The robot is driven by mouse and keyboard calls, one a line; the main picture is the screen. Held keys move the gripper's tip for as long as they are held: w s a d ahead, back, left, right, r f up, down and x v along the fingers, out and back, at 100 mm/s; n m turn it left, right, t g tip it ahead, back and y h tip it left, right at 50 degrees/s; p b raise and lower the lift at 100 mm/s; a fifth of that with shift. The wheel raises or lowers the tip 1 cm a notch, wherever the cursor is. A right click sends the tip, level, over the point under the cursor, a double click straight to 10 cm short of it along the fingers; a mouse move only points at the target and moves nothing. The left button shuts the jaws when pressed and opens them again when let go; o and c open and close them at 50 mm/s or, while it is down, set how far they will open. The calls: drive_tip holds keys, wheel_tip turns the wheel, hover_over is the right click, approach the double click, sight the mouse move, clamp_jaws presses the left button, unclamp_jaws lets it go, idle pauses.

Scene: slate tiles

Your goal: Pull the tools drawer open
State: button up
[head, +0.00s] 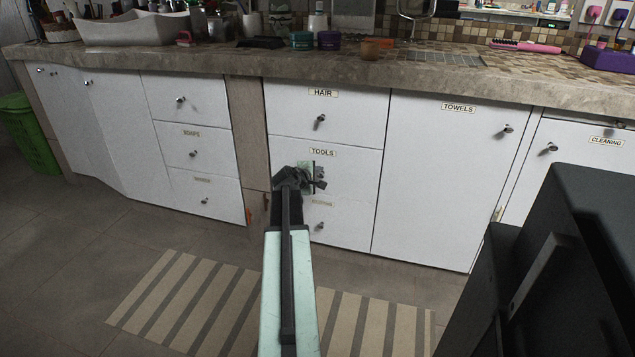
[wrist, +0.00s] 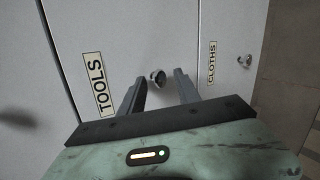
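The tools drawer (head: 355,165) is a white front marked TOOLS, in the middle of a stack of drawers, and looks flush with its neighbours. Its label also shows in the wrist view (wrist: 98,85), turned on its side. My gripper (head: 308,178) is at this drawer front, below the label. In the wrist view my gripper (wrist: 160,80) is open, with one dark finger on each side of the round metal drawer knob (wrist: 157,76). I see gaps between the knob and both fingers. In the head view my gripper largely hides the knob.
The HAIR drawer (head: 345,112) is above and the CLOTHS drawer (wrist: 221,50) below. The TOWELS door (head: 440,180) is to the right. A cluttered stone counter (head: 220,58) overhangs the fronts. A striped mat (head: 190,300) lies on the open tiled floor.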

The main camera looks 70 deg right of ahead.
clamp_jaws()
idle(1.4)
